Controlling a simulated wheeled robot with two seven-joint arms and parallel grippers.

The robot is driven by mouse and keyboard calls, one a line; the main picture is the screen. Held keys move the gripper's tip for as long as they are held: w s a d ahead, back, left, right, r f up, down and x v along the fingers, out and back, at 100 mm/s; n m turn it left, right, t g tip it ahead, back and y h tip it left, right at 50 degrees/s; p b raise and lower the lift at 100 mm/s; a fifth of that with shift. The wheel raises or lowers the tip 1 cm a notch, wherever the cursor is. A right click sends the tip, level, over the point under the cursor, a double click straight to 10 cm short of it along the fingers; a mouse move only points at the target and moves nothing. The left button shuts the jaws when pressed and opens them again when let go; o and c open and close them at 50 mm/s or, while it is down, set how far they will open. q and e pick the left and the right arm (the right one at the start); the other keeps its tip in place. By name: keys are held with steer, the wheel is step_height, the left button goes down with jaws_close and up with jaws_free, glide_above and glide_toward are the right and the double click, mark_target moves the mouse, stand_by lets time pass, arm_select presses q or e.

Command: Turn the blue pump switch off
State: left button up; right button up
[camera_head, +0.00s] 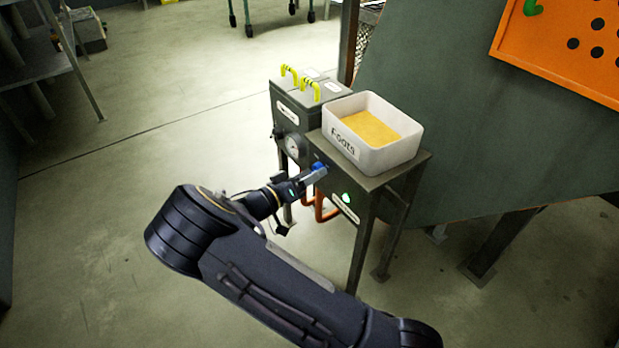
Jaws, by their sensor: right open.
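The blue pump switch (318,166) shows as a small blue spot on the front of a dark metal stand, below a white bin. My right gripper (312,176) is at the switch, its fingertips next to or touching it; I cannot tell which. The gripper is open. It partly hides the switch, so the switch's position cannot be read. A green light (347,198) shows on the stand's front, to the right of and below the switch. My left gripper is not in view.
A white bin marked "Foots" (400,156) with yellow contents sits on the stand (392,180). A dark box with yellow handles (310,90) and a round gauge (293,148) adjoin it. A large dark panel stands at right.

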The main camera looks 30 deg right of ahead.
steer(key=shift+c, duration=0.2)
steer(key=c, duration=0.9)
steer(key=shift+r, duration=0.1)
steer(key=shift+w+r+n+g+y+p, duration=0.15)
steer(key=shift+n+g+p, duration=0.15)
steer(key=shift+n+p, duration=1.85)
steer(key=shift+s+n+g+y+p, duration=0.1)
steer(key=shift+n+g+p, duration=0.2)
steer(key=shift+n+p, duration=1.8)
steer(key=shift+w+r+n+g+y+p, duration=0.25)
steer(key=shift+n+p, duration=0.7)
steer(key=shift+n, duration=2.3)
steer(key=shift+s+f, duration=0.15)
steer(key=shift+f, duration=0.05)
